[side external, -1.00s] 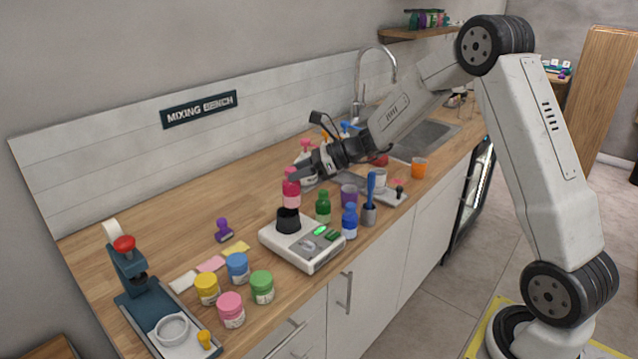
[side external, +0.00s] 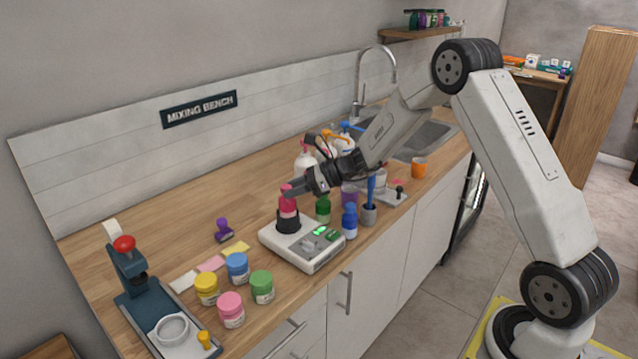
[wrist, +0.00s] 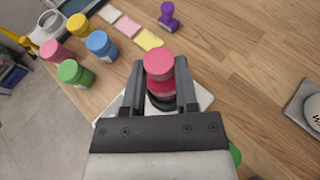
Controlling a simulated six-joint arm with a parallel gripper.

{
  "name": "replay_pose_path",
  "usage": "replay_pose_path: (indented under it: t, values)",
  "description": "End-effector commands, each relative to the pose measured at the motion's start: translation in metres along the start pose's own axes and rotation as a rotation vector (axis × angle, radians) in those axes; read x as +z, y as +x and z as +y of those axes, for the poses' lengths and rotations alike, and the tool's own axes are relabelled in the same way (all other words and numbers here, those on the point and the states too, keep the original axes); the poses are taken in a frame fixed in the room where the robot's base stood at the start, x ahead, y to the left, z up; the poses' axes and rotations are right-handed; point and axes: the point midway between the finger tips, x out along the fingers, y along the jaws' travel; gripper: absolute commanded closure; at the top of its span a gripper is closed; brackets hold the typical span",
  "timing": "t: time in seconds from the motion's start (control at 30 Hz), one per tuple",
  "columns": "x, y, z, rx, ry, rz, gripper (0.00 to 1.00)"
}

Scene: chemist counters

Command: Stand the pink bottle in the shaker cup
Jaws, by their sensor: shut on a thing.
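The pink bottle (side external: 287,203) stands upright with its lower part inside the black shaker cup (side external: 288,222). The cup sits on the white shaker machine (side external: 305,247), which has green lit parts on its top. My gripper (side external: 288,190) reaches in from the right and is shut on the upper part of the bottle. In the wrist view the pink bottle (wrist: 160,68) is between the two fingers, and the dark cup rim shows below it. Whether the bottle's base touches the cup floor is hidden.
Green (side external: 323,209) and blue (side external: 349,221) bottles stand right of the machine, near a blue-handled tool (side external: 370,200). Several coloured jars (side external: 237,268) and a purple stamp (side external: 223,231) lie to the left. The counter behind the stamp is clear.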

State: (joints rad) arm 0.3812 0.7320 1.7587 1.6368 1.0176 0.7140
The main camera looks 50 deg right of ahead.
Motion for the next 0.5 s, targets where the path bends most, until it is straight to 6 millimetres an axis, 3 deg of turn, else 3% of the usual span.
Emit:
replay_pose_path:
  t: [0.5]
  values:
    - [-0.0048,0.0021,-0.0002,0.0,0.001,-0.001,1.0]
